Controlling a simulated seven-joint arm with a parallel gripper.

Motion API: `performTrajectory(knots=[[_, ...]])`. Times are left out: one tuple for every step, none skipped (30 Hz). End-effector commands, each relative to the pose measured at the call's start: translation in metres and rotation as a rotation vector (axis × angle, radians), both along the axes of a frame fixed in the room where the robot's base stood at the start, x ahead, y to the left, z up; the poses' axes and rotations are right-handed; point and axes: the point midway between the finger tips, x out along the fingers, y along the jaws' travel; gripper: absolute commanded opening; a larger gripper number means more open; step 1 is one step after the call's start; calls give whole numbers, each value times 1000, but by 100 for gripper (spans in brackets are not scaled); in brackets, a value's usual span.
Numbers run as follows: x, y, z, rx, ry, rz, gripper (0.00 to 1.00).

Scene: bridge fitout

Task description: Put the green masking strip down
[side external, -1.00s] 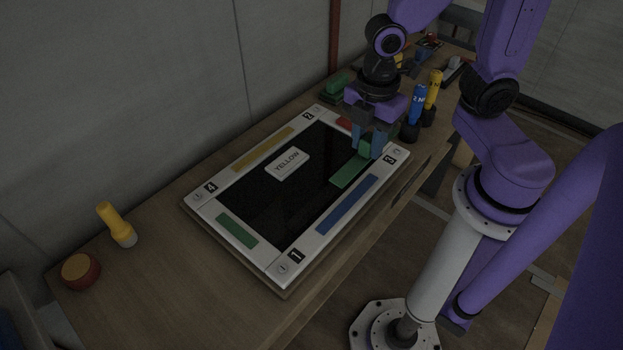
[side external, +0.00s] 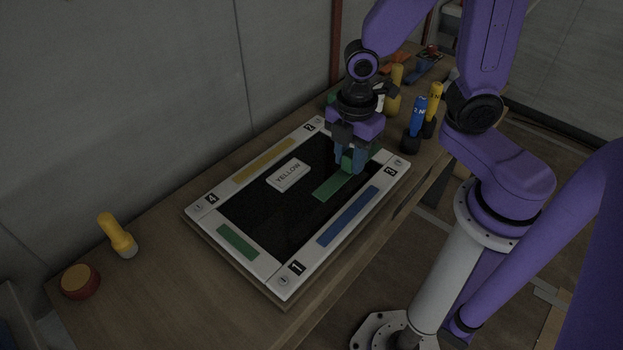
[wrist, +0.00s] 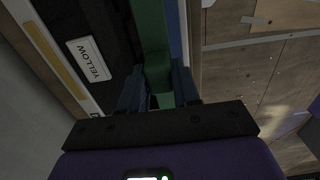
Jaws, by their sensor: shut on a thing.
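My gripper (side external: 350,170) is shut on the green masking strip (side external: 332,188), holding it by a raised green block. The strip is over the dark middle of a white-framed panel (side external: 262,272), near its right side, roughly parallel to the blue strip (side external: 348,216). I cannot tell if it touches the surface. In the wrist view the strip (wrist: 150,28) runs away from the jaws, with its block (wrist: 158,76) between the fingers. Another green strip (side external: 238,242) lies on the frame's near-left side, and a yellow strip (side external: 264,159) on the back-left side.
A white YELLOW card (side external: 288,174) lies on the dark middle, left of my gripper. Blue (side external: 417,122) and yellow (side external: 433,103) upright tools stand beyond the panel. A yellow torch (side external: 117,235) and a red-yellow round object (side external: 80,280) are at the near-left table end.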

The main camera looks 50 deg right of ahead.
Motion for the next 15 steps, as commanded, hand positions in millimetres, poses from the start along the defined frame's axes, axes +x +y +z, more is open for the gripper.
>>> performTrajectory(knots=[[3,1,-2,-1,1,-2,3],[5,2,-3,-1,1,-2,3],[7,3,-4,-1,1,-1,3],[9,3,-5,-1,1,-2,3],[12,4,-6,-1,2,-3,3],[18,6,-9,-2,2,-2,3],[22,7,-11,-2,2,-3,3],[26,8,-13,-2,3,-3,3],[31,9,-15,-2,2,-2,3],[33,10,-18,-3,4,-2,3],[35,10,-21,-3,4,-2,3],[38,11,-25,-3,4,-1,3],[41,12,-28,-3,4,-1,3],[43,13,-31,-2,3,-1,3],[46,13,-36,-3,5,0,3]])
